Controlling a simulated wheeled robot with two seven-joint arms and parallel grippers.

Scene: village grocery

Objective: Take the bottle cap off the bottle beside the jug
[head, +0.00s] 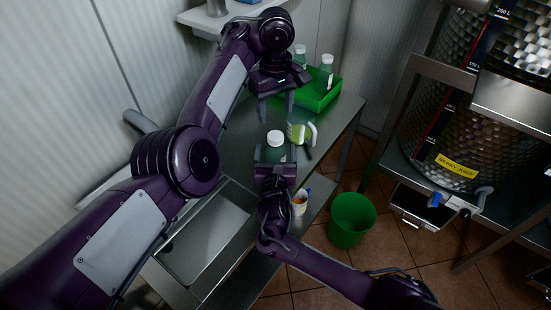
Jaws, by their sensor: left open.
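A bottle (275,154) with a white cap (275,137) stands upright near the middle of the steel table. A green and white jug (300,133) with a handle is just to its right. My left gripper (275,118) is open and empty, its fingers pointing down above and behind the cap, apart from it. My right gripper (275,155) comes from the front, with a finger on each side of the bottle body, and looks shut on it. The lower part of the bottle is hidden by the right gripper.
A green crate (318,101) holding white-capped bottles (326,72) stands at the table's back. A steel sink (205,235) is at the front left. A white container (300,204) is below the jug. A green bucket (352,220) stands on the floor, near a steel tank (450,125) at right.

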